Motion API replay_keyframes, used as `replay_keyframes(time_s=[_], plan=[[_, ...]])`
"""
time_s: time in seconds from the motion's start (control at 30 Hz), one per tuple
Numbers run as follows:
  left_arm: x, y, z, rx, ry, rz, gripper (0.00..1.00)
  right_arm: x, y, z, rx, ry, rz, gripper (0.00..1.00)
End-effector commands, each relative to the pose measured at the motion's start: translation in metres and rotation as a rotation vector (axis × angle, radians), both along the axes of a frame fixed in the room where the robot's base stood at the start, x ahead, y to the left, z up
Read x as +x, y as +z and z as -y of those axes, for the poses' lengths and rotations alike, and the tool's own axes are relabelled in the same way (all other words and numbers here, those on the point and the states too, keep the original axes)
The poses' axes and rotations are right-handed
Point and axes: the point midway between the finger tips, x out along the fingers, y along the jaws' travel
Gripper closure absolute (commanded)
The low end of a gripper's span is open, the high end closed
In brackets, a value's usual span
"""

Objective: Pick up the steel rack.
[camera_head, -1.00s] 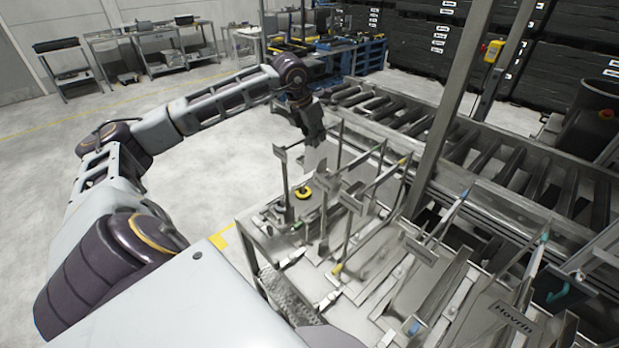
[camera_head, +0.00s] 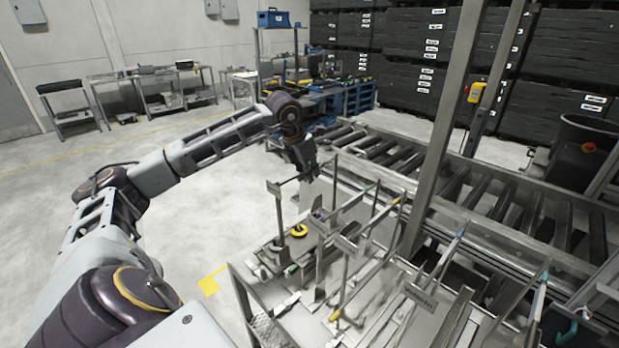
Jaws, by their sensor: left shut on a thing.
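The steel rack (camera_head: 278,212) is a thin grey frame of uprights and bars with a small plate at its top left. It stands at the far left end of the metal table (camera_head: 238,285), among other similar steel frames. My left gripper (camera_head: 309,174) reaches down from above and is shut on the rack's upper bar. The fingertips are small and partly hidden, so the exact contact is hard to see. The rack looks upright; whether its feet touch the table I cannot tell. My right gripper is not in view.
More steel frames with labelled plates (camera_head: 421,292) crowd the table to the right. A yellow ring (camera_head: 299,230) lies close to the rack. A roller conveyor (camera_head: 480,195) and a steel post (camera_head: 440,130) stand behind. The floor to the left is open.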

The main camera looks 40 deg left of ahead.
Motion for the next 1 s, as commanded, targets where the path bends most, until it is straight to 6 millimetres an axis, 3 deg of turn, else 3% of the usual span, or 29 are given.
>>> replay_keyframes(time_s=[0.6,1.0], plan=[[0.001,0.061,0.0,0.0,0.0,0.011,1.0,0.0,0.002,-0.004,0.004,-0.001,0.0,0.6],[0.001,0.082,-0.001,0.001,0.001,0.009,1.0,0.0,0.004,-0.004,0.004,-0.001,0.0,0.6]])
